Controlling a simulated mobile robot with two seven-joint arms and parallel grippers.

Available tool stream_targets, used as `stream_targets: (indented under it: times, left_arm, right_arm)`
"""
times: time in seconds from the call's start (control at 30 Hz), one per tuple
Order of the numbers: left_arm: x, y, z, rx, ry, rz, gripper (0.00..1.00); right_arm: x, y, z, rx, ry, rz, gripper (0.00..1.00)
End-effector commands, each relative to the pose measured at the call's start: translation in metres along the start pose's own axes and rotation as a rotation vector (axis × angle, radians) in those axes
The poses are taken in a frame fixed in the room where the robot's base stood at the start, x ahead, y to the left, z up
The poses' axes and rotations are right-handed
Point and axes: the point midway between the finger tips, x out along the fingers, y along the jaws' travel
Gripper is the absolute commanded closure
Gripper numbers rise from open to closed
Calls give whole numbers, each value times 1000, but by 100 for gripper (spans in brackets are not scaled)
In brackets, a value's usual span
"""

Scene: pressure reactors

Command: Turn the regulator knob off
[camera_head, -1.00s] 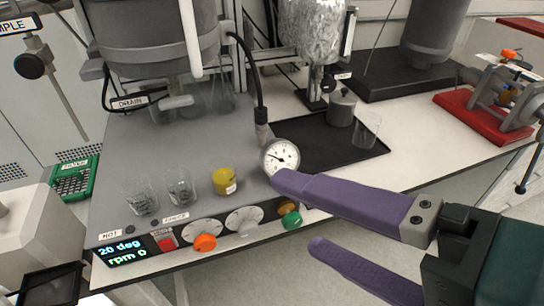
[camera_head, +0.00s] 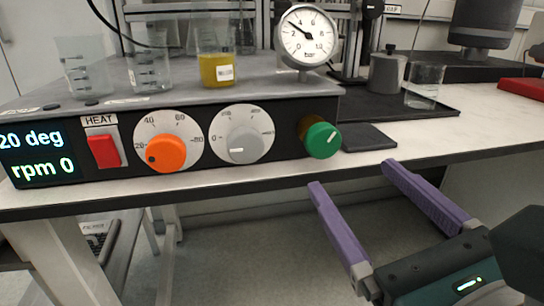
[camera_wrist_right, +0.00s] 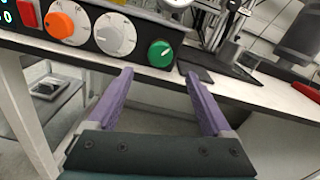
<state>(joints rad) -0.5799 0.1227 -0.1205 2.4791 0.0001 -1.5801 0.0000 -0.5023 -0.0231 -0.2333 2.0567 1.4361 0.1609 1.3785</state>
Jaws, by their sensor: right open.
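The green knob (camera_head: 321,140) sits on a brass fitting at the right end of the reactor's front panel, with a pale mark on its face. It also shows in the right wrist view (camera_wrist_right: 160,54). A round gauge (camera_head: 307,40) marked "bar" stands above it, its needle toward the upper left. My right gripper (camera_head: 351,174) is open and empty, apart from the green knob. In the head view its purple fingers are below and to the right of the knob; in the wrist view the knob appears just beyond the gap between the fingertips (camera_wrist_right: 160,72). My left gripper is not in view.
An orange knob (camera_head: 166,153), a grey knob (camera_head: 245,145) and a red HEAT switch (camera_head: 103,151) are on the same panel. Glass beakers and a yellow-filled beaker (camera_head: 217,70) stand on top. The bench edge runs below the panel, with open space under it.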

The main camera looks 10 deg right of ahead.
Motion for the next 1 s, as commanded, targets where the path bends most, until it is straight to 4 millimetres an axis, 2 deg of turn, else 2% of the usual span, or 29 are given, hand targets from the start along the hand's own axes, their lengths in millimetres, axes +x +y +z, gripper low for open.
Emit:
stream_targets:
  times: [0.17,0.3,0.5,0.7,0.97,1.0]
  left_arm:
    - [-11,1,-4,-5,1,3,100]
    - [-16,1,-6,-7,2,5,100]
    - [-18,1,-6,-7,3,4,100]
    - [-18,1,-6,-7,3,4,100]
    - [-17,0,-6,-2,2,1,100]
    - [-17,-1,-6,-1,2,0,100]
  right_arm:
    - [22,-1,5,3,-2,-3,16]
    - [49,-1,5,1,-3,-2,16]
    - [81,-1,3,-1,-2,-1,16]
    - [96,0,2,-2,0,0,16]
    - [97,0,2,-2,0,0,16]
    - [97,0,2,-2,0,0,18]
